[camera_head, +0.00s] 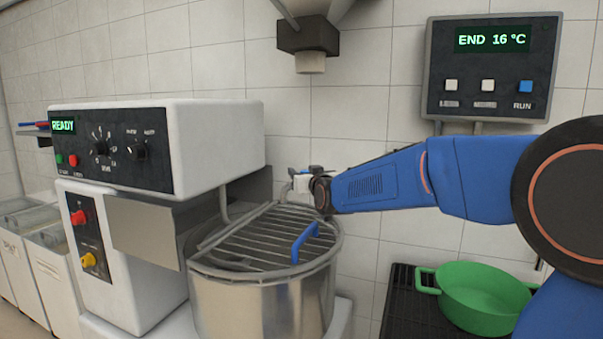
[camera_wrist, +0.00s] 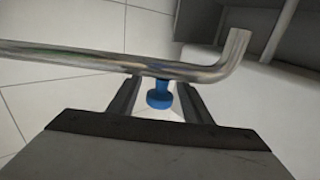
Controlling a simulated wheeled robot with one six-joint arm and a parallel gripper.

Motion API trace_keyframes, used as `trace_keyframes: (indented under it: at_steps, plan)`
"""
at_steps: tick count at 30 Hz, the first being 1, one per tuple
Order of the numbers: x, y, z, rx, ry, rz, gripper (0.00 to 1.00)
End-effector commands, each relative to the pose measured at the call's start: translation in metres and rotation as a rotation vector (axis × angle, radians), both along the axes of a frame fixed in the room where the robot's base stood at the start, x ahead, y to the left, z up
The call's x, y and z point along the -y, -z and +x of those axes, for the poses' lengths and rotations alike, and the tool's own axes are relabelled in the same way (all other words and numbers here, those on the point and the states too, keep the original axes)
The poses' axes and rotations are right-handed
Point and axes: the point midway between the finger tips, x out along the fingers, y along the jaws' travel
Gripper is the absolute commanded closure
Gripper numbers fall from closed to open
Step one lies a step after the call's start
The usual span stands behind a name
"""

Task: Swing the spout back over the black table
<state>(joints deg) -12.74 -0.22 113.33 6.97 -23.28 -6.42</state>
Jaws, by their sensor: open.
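The spout (camera_wrist: 90,58) is a shiny metal pipe crossing the wrist view, bent upward at its right end. A blue knob (camera_wrist: 159,97) hangs from it. My gripper (camera_wrist: 157,84) is open, with one finger on each side of the knob and visible gaps on both sides. In the head view my gripper (camera_head: 299,182) is small, above the back right of the mixer bowl; I cannot pick out the spout surely there. The black table (camera_head: 400,318) is a dark slatted surface at lower right, with a green pot (camera_head: 484,296) on it.
The mixer bowl (camera_head: 262,305) has a wire guard (camera_head: 255,247) with a blue handle (camera_head: 304,243). The mixer head (camera_head: 215,140) stands left of my gripper. A hopper outlet (camera_head: 308,42) hangs above. A control panel (camera_head: 490,70) on the wall reads END 16 °C.

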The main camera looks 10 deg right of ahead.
Motion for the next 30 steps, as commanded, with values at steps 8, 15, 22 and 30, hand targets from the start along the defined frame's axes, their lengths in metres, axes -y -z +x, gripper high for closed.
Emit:
trace_keyframes:
  at_steps: [8,15,22,30]
  plan:
    - [-0.0021,0.0001,0.0126,0.000,0.000,0.000,0.55]
    - [-0.0022,0.0002,0.0126,0.000,0.000,0.000,0.58]
    - [-0.0022,0.0003,0.0125,0.000,0.000,0.000,1.00]
    - [-0.0021,0.0003,0.0107,0.000,-0.009,0.000,1.00]
